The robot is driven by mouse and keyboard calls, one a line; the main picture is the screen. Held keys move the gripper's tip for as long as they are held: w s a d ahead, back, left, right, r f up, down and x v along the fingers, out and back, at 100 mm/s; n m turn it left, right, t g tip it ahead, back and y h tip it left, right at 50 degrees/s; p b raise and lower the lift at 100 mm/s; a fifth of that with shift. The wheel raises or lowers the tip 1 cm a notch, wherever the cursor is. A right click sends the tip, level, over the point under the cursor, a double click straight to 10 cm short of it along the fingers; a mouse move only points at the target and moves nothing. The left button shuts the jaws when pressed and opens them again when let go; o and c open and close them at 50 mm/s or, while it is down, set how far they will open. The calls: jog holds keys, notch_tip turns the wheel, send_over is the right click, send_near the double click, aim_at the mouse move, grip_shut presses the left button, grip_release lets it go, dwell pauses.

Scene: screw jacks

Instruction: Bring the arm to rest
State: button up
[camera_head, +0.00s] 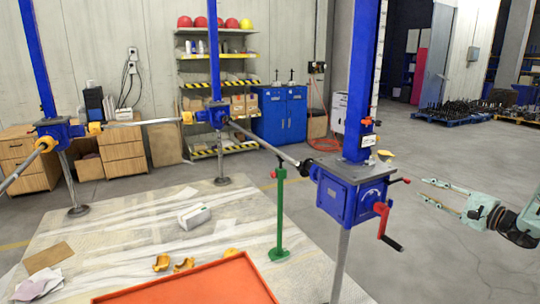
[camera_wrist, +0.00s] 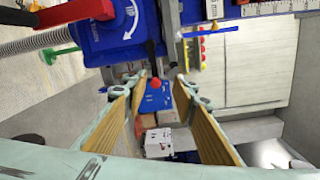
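My gripper (camera_head: 424,190) is at the right in the head view, with its two long fingers apart, pointing left at the nearest blue screw jack (camera_head: 347,192). In the wrist view my gripper (camera_wrist: 163,85) is open, and nothing is held between its pads. A short dark lever with a red knob (camera_head: 407,181) sticks out from the jack towards the fingers, with a small gap in the head view. The red knob (camera_wrist: 154,85) appears between the fingertips in the wrist view. A red crank handle (camera_head: 384,228) hangs on the jack's front, below and left of the fingers.
A green stand (camera_head: 280,215) supports the shaft left of the jack. An orange tray (camera_head: 190,285) lies at the front. Two more blue jacks (camera_head: 58,132) (camera_head: 215,115) stand farther back. Open concrete floor (camera_head: 450,255) lies below and right of the jack.

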jog(key=s+a+r+n+g+y, duration=0.1)
jog(key=s+a+r+n+g, duration=0.3)
jog(key=a, duration=0.8)
jog(key=s+a+r+n+g+y, duration=0.1)
jog(key=s+a+r+g+y, duration=0.1)
jog(key=a+r, duration=0.7)
jog(key=s+a+r+n+g+h, duration=0.1)
jog(key=s+a+r+n+g, duration=0.15)
jog(key=s+a, duration=0.65)
jog(key=s+a+r+n+g+h, duration=0.1)
jog(key=s+a+r+g, duration=0.15)
jog(key=s+a, duration=0.7)
jog(key=s+a+n+g+h, duration=0.1)
jog(key=s+a, duration=0.2)
jog(key=s, duration=0.3)
jog(key=s+a+r+n+g+h, duration=0.1)
jog(key=s+a+h, duration=0.1)
jog(key=s+a, duration=0.3)
jog(key=s+a+n+g+h, duration=0.1)
jog(key=s+a+n, duration=0.1)
jog(key=s, duration=0.6)
jog(key=s+d+n+t+h, duration=0.1)
jog(key=s+d+h, duration=0.1)
jog(key=s, duration=0.8)
jog(key=s+d+f+n+t+h, duration=0.1)
jog(key=s+d+n+h, duration=0.1)
jog(key=s, duration=0.9)
jog(key=shift+d+h+p, duration=0.35)
jog(key=shift+d+h, duration=0.2)
jog(key=shift+h, duration=0.15)
